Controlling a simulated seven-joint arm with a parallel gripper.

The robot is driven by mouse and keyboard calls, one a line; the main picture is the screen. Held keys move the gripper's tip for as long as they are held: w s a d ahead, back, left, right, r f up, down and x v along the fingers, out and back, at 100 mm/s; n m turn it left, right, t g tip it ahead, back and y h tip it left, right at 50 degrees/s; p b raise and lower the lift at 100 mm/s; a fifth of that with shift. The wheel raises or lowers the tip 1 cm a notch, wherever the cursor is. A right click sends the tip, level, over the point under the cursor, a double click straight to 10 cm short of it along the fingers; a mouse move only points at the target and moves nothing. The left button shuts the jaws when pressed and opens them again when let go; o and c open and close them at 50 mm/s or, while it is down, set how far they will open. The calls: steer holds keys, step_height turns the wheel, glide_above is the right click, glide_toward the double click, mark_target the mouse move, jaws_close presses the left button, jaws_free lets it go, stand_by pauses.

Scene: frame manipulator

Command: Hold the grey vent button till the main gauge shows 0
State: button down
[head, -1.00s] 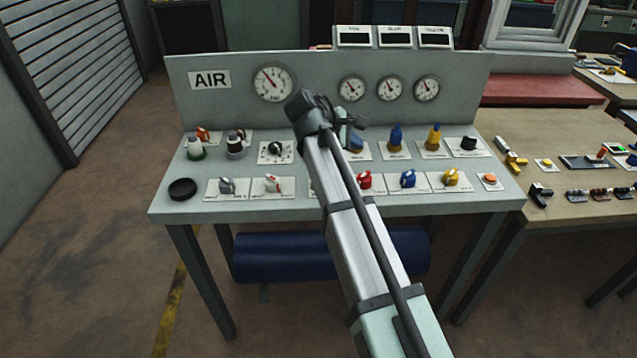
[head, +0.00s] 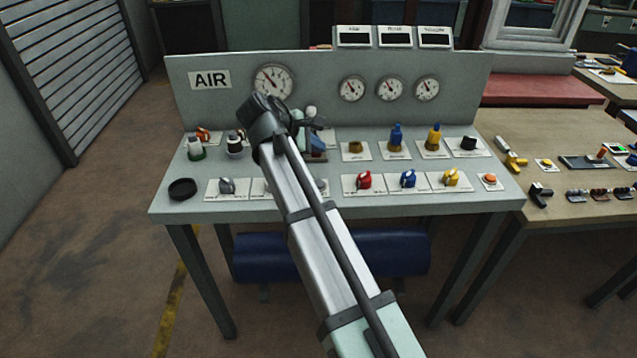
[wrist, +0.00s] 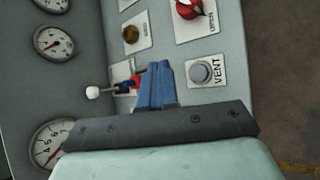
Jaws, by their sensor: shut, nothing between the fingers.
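The grey round vent button (wrist: 201,72) sits on a white plate marked VENT in the wrist view. In the head view the button (head: 322,187) shows just right of my arm, partly hidden. My gripper (head: 318,145) is shut and empty, above the panel on the far side of the button. Its blue fingers (wrist: 157,84) show left of the button in the wrist view, apart from it in the picture. The main gauge (head: 273,82), the large dial beside the AIR sign, has its needle pointing up and left; the exact value is too small to read.
A white-ball lever (wrist: 92,92) stands close beside my fingers. A red lever (head: 364,180) and a brass knob (head: 355,147) are to the right. Three smaller gauges line the back panel. My arm hides part of the front row.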

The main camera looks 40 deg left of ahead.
mark_target(319, 184)
steer(key=shift+f, duration=4.25)
steer(key=shift+f, duration=0.2)
steer(key=shift+f, duration=0.2)
steer(key=shift+f, duration=0.45)
stand_by(2.0)
steer(key=shift+r, duration=0.85)
